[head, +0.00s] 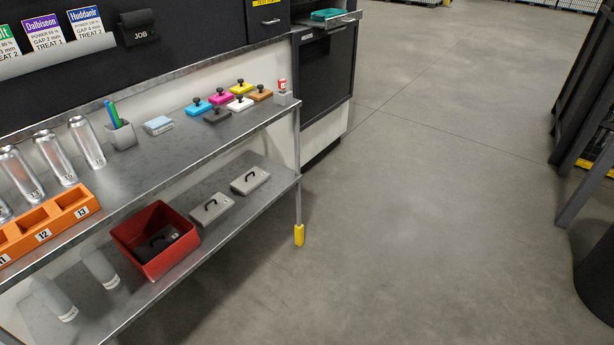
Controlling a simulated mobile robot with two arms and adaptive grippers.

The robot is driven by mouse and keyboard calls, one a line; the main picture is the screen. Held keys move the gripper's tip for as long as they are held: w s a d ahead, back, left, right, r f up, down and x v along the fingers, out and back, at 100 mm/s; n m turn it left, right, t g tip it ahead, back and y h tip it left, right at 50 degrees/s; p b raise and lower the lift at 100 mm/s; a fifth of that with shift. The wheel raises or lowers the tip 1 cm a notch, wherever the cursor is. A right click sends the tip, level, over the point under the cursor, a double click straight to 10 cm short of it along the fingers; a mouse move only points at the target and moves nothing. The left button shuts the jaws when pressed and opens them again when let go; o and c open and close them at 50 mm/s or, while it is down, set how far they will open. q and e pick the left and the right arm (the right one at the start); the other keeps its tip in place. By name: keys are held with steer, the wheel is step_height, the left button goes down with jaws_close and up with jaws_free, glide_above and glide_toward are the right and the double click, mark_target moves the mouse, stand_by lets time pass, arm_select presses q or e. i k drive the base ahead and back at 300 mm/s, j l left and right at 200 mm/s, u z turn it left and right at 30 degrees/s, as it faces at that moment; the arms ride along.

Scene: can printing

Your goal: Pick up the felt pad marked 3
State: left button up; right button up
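No pad's marking can be read clearly from here, so I cannot tell which one is marked 3. On the lower shelf, a light grey pad with a dark handle (211,208) lies beside the red bin (126,242). A second light grey handled pad (250,181) lies farther right. A dark handled pad (158,247) lies inside the red bin, with a small pale label on it. Neither of my grippers shows in the head view.
The metal upper shelf (190,152) holds several coloured knobbed blocks (220,99), a pen cup (120,134), silver cans (87,143) and an orange numbered rack (45,220). The floor (420,200) to the right is clear.

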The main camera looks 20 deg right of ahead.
mark_target(246, 183)
steer(key=z, duration=0.15)
steer(key=u, duration=0.3)
steer(key=i+l+u, duration=0.25)
steer(key=u, duration=0.15)
steer(key=i+l+u, duration=0.2)
steer(key=l+u, duration=0.2)
steer(key=l, duration=0.15)
